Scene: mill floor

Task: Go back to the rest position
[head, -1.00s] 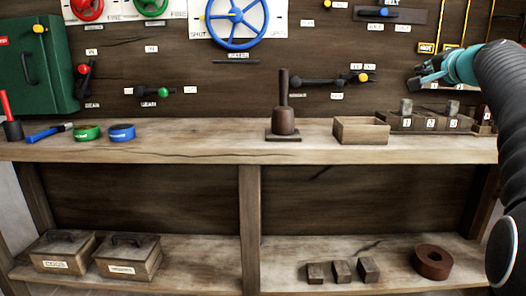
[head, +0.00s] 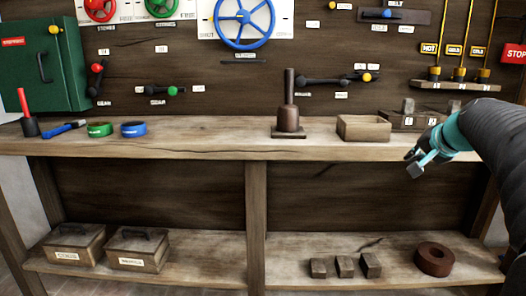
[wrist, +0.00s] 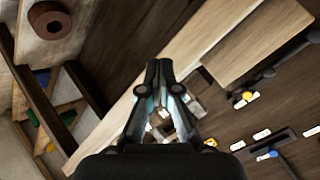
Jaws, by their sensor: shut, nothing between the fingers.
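My gripper (head: 418,163) is shut and empty. In the head view it hangs at the right, in front of the bench top's front edge, below the numbered block holder (head: 415,121). In the wrist view my gripper (wrist: 158,72) points toward the bench, which appears tilted, with its fingers together and nothing between them. My arm comes in from the right side of the head view and covers part of the bench's right end and the holder's right part.
The lower shelf (head: 210,262) holds lidded boxes, small blocks and a brown ring (head: 435,260). Valves and levers line the wall.

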